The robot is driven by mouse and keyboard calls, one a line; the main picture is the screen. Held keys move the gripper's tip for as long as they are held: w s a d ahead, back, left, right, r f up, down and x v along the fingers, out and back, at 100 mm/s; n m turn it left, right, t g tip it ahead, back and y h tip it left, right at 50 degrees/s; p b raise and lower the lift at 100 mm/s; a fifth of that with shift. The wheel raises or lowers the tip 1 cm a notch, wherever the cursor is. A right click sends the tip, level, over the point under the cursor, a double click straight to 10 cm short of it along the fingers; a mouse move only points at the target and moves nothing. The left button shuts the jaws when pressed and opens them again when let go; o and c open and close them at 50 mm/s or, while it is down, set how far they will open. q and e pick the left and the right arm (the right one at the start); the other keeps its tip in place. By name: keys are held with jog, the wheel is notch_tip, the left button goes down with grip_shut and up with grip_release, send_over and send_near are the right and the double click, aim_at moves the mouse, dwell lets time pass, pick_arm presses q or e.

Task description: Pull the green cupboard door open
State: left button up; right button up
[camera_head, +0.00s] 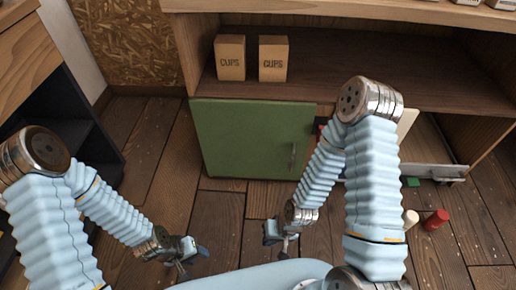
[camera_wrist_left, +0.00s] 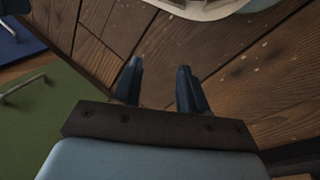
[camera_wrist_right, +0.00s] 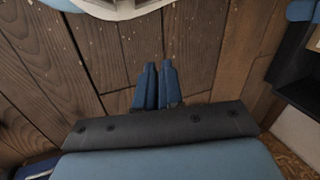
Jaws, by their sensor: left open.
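The green cupboard door (camera_head: 240,135) is at the centre of the head view, below the shelf board. It looks closed, flush with the cupboard front. Its upright metal handle (camera_head: 293,155) is near its right edge. The door (camera_wrist_left: 50,125) also shows at the lower left of the left wrist view, with a handle (camera_wrist_left: 22,88). My left gripper (camera_head: 190,260) is open and empty, low in front of the door and apart from it. My right gripper (camera_head: 277,237) is below the handle in the picture, apart from the door. Its fingers (camera_wrist_right: 156,85) are together with nothing between them.
Two boxes marked CUPS (camera_head: 230,58) (camera_head: 273,58) stand on the open shelf (camera_head: 350,75) above the door. A red cylinder (camera_head: 436,220) and a pale one (camera_head: 411,218) are on the floor at right. A dark shelf unit (camera_head: 75,130) stands at left. The floor before the door is clear.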

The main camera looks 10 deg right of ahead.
jog(key=o, duration=0.5)
jog(key=w+d+f+m+t+h, duration=0.1)
jog(key=d+f, duration=0.1)
jog(key=w+d+f+t+h+b, duration=0.1)
jog(key=w+d+f, duration=0.1)
jog(key=f, duration=0.1)
jog(key=w+d+f+m+t+h+b, duration=0.1)
jog(key=d+f, duration=0.1)
jog(key=f, duration=0.1)
jog(key=shift+w+d+f+m, duration=0.1)
jog(key=shift+w+f+m, duration=0.15)
jog(key=shift+m, duration=0.05)
jog(key=shift+c, duration=0.2)
jog(key=n+t+h+b, duration=0.3)
jog(key=t+b, duration=0.2)
jog(key=t, duration=0.9)
send_near(292, 163)
jog(key=w, duration=0.3)
jog(key=w+d+b, duration=0.1)
jog(key=w, duration=0.6)
jog(key=shift+w+d+f, duration=0.15)
jog(key=shift+w+f, duration=0.05)
jog(key=shift+w, duration=0.1)
grip_shut()
